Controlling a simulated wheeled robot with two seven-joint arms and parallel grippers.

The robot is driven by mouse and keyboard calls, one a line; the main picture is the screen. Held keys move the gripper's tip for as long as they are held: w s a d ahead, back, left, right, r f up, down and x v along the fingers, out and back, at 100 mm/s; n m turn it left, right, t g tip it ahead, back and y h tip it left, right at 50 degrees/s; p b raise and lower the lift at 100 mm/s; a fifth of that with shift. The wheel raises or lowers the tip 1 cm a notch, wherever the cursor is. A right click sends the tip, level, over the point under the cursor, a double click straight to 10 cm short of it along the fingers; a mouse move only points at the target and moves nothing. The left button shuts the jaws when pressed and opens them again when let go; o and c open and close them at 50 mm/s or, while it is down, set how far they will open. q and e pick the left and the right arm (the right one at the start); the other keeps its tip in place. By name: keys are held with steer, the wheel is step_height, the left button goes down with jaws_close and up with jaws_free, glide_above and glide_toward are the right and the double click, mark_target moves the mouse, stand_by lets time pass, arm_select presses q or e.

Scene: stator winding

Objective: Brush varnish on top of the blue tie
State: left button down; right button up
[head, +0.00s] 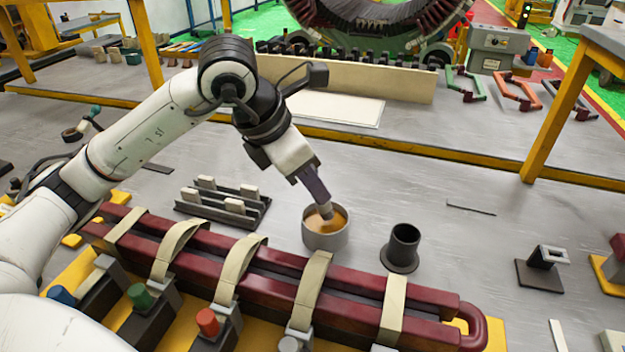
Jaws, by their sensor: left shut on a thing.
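My left gripper (312,183) is shut on the brush (326,211), which points down into the varnish pot (326,238). The pot is a grey round can with amber varnish inside, standing behind the coil. The bristle tip is at or in the varnish and cannot be seen clearly. A long dark red coil (270,262) lies across the front with several cream ties around it. A blue knob (61,296) sits at the far left, and the leftmost tie (125,226) is the one nearest to it. My right gripper is not in view.
Green (140,296) and red (207,321) knobs stand along the coil's front. A black cup (402,248) is right of the pot. A dark rack with pale blocks (225,203) is to its left. A black stand (546,268) is at right.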

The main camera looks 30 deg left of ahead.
arm_select(q)
steer(key=shift+s+f+b, duration=0.1)
steer(key=shift+f+b, duration=0.7)
steer(key=shift+b, duration=0.05)
stand_by(2.0)
steer(key=shift+r+p, duration=2.55)
steer(key=shift+r, duration=1.1)
